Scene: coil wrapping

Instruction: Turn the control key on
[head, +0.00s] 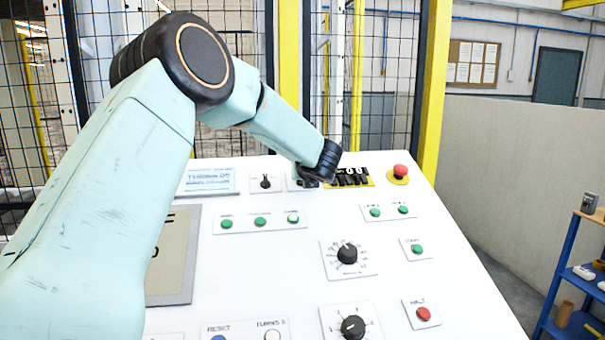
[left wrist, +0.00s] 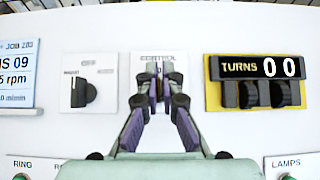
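The control key plate (left wrist: 141,62), labelled CONTROL, is upper middle in the left wrist view. My left gripper (left wrist: 161,90) is directly in front of it, its two fingers pointing at the plate and close together at the tips. A small dark part of the control key (left wrist: 160,69) shows between or just behind the fingertips; the rest is hidden. I cannot tell whether the fingers touch it. In the head view my left gripper (head: 308,181) is at the back of the panel, largely hidden by its own wrist. My right gripper is in neither view.
A black selector knob (left wrist: 82,92) is left of the key, and the yellow-framed TURNS counter (left wrist: 256,68) reading 00 is close on the right. A red emergency button (head: 400,171) stands farther right. Green buttons and dials fill the white panel (head: 290,270). A mesh fence stands behind.

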